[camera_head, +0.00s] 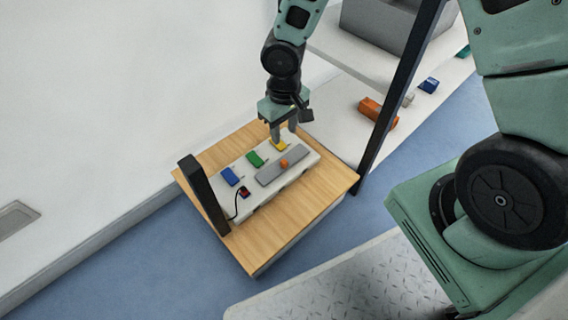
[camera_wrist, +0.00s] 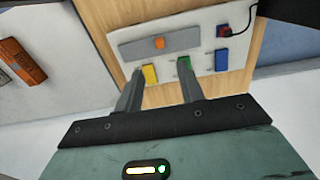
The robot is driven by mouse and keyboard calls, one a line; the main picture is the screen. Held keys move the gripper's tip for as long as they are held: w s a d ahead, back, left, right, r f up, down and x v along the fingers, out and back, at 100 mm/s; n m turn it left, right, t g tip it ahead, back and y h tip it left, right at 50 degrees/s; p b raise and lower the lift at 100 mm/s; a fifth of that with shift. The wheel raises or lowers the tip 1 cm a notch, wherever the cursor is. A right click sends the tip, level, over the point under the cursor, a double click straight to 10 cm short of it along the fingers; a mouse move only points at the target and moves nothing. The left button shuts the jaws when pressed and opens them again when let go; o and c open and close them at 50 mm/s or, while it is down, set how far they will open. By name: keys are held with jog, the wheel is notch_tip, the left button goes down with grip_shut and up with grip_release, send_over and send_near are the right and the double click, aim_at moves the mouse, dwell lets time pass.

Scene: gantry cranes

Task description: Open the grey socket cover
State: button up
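The grey socket cover (camera_head: 270,173) is a long flat bar lying along a white panel (camera_head: 262,200). An orange knob (camera_head: 284,163) sits on the cover. The cover also shows in the wrist view (camera_wrist: 185,40), beyond my fingertips, with the orange knob (camera_wrist: 159,43) near its middle. My gripper (camera_head: 284,138) is above the far end of the panel, by the yellow block. In the wrist view its two fingers (camera_wrist: 160,73) are apart with nothing held between them. Whether the fingers touch anything is unclear. No socket opening shows under the cover.
Yellow (camera_head: 279,145), green (camera_head: 255,159) and blue (camera_head: 230,176) blocks line the panel beside the cover. A red-and-black plug (camera_head: 244,192) with a cable is at its near end. A dark upright post (camera_head: 204,195) stands on the wooden table (camera_head: 268,238). A shelf post (camera_head: 400,90) rises at right.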

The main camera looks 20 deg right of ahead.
aim_at(284, 161)
notch_tip(284, 161, down, 12)
jog(key=b, duration=0.6)
jog(key=shift+f+b, duration=0.1)
jog(key=shift+b, duration=0.3)
